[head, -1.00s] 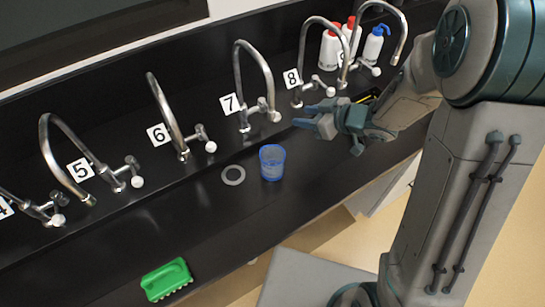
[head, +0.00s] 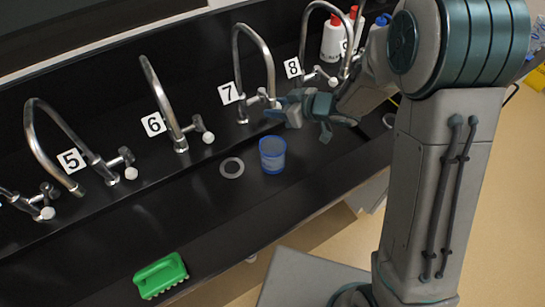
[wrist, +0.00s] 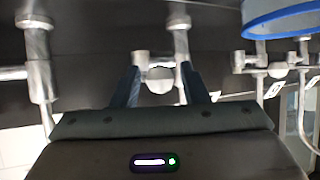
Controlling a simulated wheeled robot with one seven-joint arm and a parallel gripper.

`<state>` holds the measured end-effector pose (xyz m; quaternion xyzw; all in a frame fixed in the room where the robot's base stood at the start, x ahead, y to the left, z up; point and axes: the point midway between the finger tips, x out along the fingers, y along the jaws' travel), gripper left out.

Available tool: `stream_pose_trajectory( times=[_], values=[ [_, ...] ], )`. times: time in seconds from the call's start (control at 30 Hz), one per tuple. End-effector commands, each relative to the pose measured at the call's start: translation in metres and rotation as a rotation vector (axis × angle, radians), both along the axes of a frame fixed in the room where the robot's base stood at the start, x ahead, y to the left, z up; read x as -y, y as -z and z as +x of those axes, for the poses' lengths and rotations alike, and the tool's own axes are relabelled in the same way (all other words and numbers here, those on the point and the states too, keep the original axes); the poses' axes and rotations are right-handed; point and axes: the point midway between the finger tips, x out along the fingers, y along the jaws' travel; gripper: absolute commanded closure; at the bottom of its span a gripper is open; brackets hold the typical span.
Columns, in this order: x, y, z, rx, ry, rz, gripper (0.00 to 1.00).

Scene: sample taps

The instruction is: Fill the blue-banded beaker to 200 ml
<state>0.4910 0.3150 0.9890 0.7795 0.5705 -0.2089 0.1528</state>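The blue-banded beaker (head: 272,155) stands upright on the black bench, in front of tap 7 (head: 256,65). Its content level is too small to read. Its blue rim (wrist: 284,22) shows at the top right of the wrist view. My gripper (head: 277,108) is beside the white handle knob of tap 7, behind the beaker and above it in the head view. In the wrist view my gripper's two fingers (wrist: 163,88) are spread apart, with a white knob (wrist: 160,79) showing between their tips. I cannot tell whether they touch it.
A grey ring (head: 232,167) lies on the bench just left of the beaker. Tap 6 (head: 165,105), tap 5 (head: 55,140) and tap 8 (head: 305,45) line the back. Bottles (head: 331,42) stand at the back right. A green brush (head: 161,276) lies at the front edge.

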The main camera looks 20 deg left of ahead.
Motion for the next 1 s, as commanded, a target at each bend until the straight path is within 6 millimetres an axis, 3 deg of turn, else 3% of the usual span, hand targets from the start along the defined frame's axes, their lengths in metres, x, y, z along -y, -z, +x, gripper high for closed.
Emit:
stream_pose_trajectory(
  times=[0.47, 1.0],
  values=[
    [0.001, -0.002, 0.0, 0.0, 0.001, 0.0, 0.6],
    [0.054, -0.036, -0.017, -0.001, 0.001, -0.001, 0.6]
  ],
)
